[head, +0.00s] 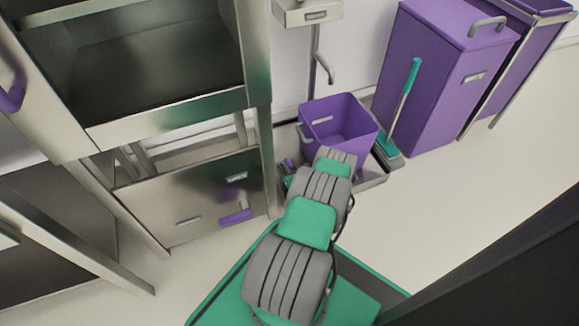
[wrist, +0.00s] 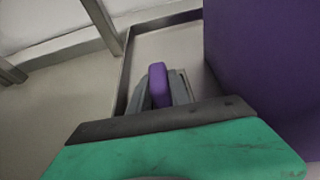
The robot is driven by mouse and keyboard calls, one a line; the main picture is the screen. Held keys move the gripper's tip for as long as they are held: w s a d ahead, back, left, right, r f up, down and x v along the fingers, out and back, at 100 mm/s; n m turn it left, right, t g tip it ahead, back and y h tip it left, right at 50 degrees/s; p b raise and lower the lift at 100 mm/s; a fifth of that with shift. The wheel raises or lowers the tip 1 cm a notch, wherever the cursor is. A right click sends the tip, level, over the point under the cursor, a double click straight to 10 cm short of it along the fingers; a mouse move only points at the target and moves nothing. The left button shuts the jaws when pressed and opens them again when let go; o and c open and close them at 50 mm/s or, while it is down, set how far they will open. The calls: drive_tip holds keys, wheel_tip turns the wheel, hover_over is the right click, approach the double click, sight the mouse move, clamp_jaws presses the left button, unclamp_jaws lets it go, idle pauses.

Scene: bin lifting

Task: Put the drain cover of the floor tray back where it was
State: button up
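The floor tray (head: 371,181) is a shallow grey metal tray on the floor under the wall tap. Its raised rim shows in the wrist view (wrist: 125,75). A purple upright piece, which looks like the handle of the drain cover (wrist: 158,82), stands between the two grey fingers of my gripper (wrist: 162,92). The fingers flank it closely and appear shut on it. A bit of purple also shows left of my arm in the head view (head: 288,164). The cover's plate and the drain opening are hidden or cannot be made out.
A purple bucket (head: 338,118) stands in the tray, close to the right of my gripper, and fills the right of the wrist view (wrist: 265,70). A green-handled brush (head: 406,90) leans by a purple bin (head: 435,80). A steel cabinet (head: 195,195) stands left. Floor at right is clear.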

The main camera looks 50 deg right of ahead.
drive_tip(key=o, duration=0.5)
drive_tip(key=shift+s+r, duration=0.15)
drive_tip(key=shift+r, duration=0.1)
drive_tip(key=p+v, duration=0.4)
drive_tip(key=v, duration=0.7)
drive_tip(key=shift+p, duration=0.4)
drive_tip(key=shift+s+a+r, duration=0.1)
drive_tip(key=shift+s+a, duration=0.1)
drive_tip(key=shift+s, duration=0.1)
